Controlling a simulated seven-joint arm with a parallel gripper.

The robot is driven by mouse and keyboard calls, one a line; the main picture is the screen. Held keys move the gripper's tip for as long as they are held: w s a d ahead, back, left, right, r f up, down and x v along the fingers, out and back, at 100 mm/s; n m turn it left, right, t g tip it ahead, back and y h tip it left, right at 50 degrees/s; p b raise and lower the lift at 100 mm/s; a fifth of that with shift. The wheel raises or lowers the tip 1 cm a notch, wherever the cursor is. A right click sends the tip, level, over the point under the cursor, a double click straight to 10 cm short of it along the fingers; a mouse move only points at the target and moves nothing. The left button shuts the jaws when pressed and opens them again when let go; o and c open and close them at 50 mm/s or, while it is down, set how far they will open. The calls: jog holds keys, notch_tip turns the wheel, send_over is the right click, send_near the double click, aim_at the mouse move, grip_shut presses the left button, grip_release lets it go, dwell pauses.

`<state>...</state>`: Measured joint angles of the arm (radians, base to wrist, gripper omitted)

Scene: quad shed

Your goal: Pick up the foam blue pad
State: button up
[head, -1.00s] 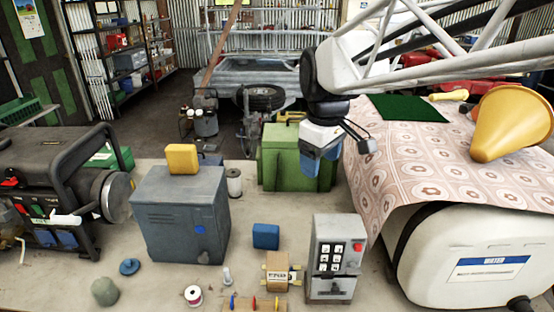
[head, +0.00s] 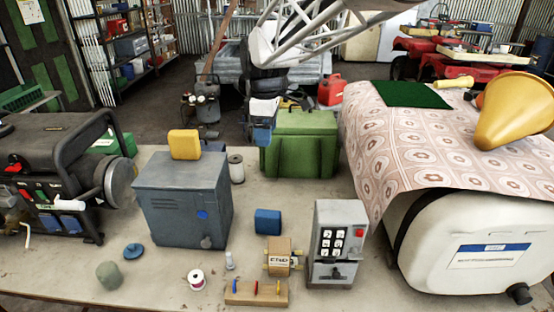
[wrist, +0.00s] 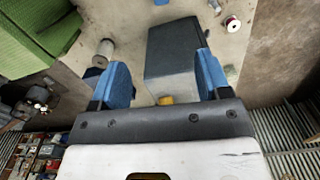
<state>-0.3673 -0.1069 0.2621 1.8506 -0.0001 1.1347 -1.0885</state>
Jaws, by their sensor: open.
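The blue pad (head: 268,221) is a small rounded block on the bench, between the grey metal cabinet (head: 170,215) and the grey keypad box (head: 322,240). My gripper (head: 262,132) hangs above the bench by the left front of the green chest, behind and above the pad, apart from it. In the wrist view my gripper (wrist: 162,62) has its two blue fingers spread with nothing held between them. A blue sliver (wrist: 161,2) at the top edge of that view may be the pad; most of it is cut off.
A yellow block (head: 184,144) sits on the cabinet. The green chest (head: 315,145) stands behind the pad. A tan block (head: 280,250) and a peg board (head: 255,295) lie in front. A white tank (head: 470,240) under a patterned cloth stands at right.

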send_over(268, 213)
notch_tip(268, 213, down, 24)
jog(key=shift+r, duration=0.15)
jog(key=shift+f, duration=1.3)
jog(key=shift+f, duration=2.6)
jog(key=c, duration=1)
jog(key=shift+r, duration=0.1)
jog(key=shift+r, duration=4.95)
